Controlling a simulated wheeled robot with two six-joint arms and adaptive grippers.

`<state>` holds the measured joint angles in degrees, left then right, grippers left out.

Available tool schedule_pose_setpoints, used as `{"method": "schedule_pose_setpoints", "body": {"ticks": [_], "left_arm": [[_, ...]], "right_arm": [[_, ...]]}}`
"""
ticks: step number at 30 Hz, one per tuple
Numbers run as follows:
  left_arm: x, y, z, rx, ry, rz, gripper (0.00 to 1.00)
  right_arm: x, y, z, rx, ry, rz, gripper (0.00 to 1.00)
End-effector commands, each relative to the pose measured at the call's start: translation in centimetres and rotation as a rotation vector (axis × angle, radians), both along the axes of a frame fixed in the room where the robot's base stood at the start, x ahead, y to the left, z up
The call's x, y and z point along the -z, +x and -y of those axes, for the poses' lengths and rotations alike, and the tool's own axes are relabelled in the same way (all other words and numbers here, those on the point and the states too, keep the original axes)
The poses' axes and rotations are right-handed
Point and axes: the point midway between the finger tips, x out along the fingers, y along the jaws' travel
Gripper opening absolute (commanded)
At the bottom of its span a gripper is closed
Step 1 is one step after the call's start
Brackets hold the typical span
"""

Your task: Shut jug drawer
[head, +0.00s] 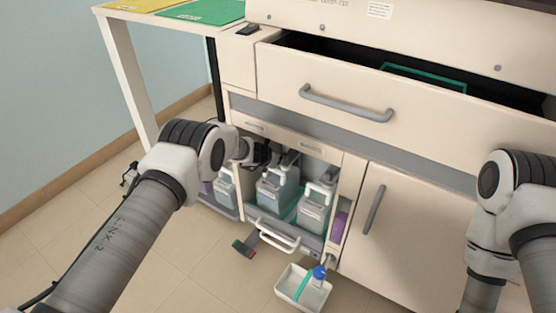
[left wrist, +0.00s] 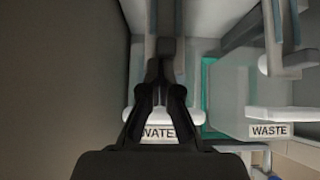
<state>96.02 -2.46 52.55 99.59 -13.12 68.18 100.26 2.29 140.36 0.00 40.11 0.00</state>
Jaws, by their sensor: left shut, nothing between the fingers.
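The jug drawer (head: 283,240) is low in the cabinet and appears pulled out, with its pale handle along its low front. It holds a jug (head: 272,190) and another jug (head: 312,212), both with blue-grey liquid. In the left wrist view a WATER label (left wrist: 158,132) and a WASTE label (left wrist: 270,130) show. My left gripper (left wrist: 160,75) is shut and empty, pointing in above the WATER label. In the head view the left gripper (head: 262,153) is at the upper edge of the compartment, beside the jug tops. My right gripper is out of view.
An upper drawer (head: 335,85) stands open, with a green-rimmed item inside. A cabinet door (head: 390,215) is at the right. A white tray (head: 303,288) with a blue-capped item is on or near the floor before the jugs. Open floor (head: 75,220) lies at left.

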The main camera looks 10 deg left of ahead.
Motion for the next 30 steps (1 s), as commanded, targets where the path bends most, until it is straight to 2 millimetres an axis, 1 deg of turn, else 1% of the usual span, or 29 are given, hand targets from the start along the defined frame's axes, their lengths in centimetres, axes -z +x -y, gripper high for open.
{"method": "schedule_pose_setpoints", "body": {"ticks": [15,20,25,30], "left_arm": [[-0.6,0.4,0.1,-0.002,-0.004,0.012,0.00],[-1.2,0.1,-0.1,-0.001,-0.006,0.012,0.00],[-2.4,-1.5,-0.7,-0.004,-0.005,0.009,0.00],[-4.3,-4.0,-1.6,-0.004,-0.001,0.003,0.00]], "right_arm": [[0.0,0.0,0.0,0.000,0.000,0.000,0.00],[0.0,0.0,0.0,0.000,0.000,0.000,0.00],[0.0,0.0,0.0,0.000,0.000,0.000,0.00],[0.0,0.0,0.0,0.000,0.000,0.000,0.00]]}}
